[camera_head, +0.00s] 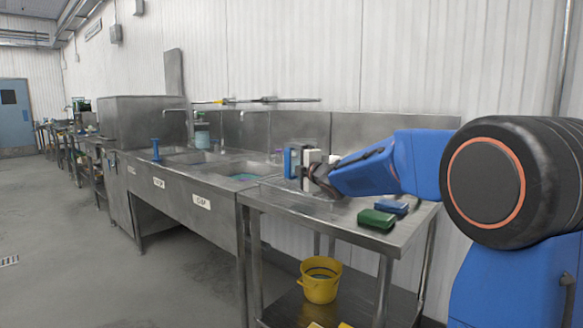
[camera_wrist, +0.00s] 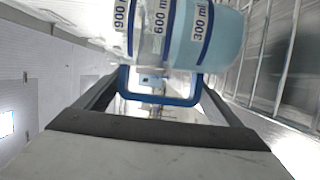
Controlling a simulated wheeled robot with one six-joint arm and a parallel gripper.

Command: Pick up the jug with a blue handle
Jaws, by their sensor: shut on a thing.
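The jug (camera_wrist: 178,36) is clear, with 900, 600 and 300 ml labels, blue bands and bluish contents or tint toward the right. Its blue handle (camera_wrist: 160,101) faces my wrist camera. My gripper (camera_wrist: 160,92) has one finger on each side of the handle and is shut on it. In the head view my gripper (camera_head: 310,165) is at the sink end of the steel table, with the blue handle (camera_head: 288,163) at its left. The jug's body is hard to make out there, and whether its base touches the surface cannot be told.
A green block (camera_head: 377,220) and a blue block (camera_head: 391,207) lie on the steel table (camera_head: 340,238). A yellow bucket (camera_head: 320,280) stands on the shelf below. Sinks (camera_head: 245,170) adjoin at left, with a blue-handled item (camera_head: 155,149) on the front edge. The floor at left is clear.

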